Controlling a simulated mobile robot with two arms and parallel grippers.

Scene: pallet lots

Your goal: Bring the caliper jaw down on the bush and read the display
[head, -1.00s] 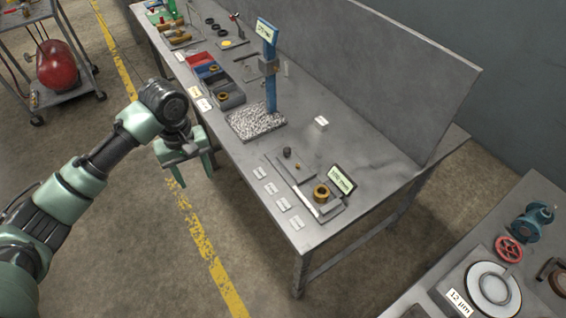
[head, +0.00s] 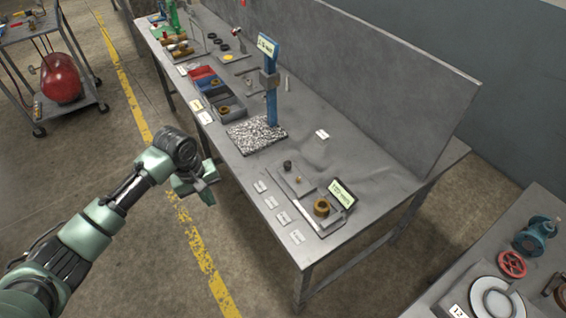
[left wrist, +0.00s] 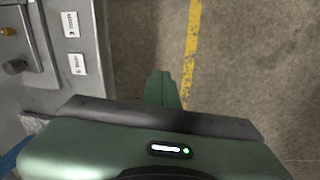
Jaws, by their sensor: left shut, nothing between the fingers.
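A blue upright gauge (head: 271,104) with a lit display (head: 267,46) and a grey sliding block (head: 270,79) stands on a speckled base (head: 255,134) on the bench. I cannot make out a separate jaw or read the display. A brass bush-like ring (head: 321,208) sits on a grey plate near the bench's right end, beside a second tilted display (head: 342,193). My left gripper (head: 203,190) is shut and empty, beside the bench's front edge, apart from both. Its fingers (left wrist: 163,88) show over the floor in the left wrist view. My right gripper is not in view.
White labels (head: 279,217) line the bench's (head: 357,158) front edge. Red and blue bins (head: 206,88) stand left of the gauge, with a tall back panel behind. A second table with a blue valve (head: 534,235) is at right. The floor in front is clear.

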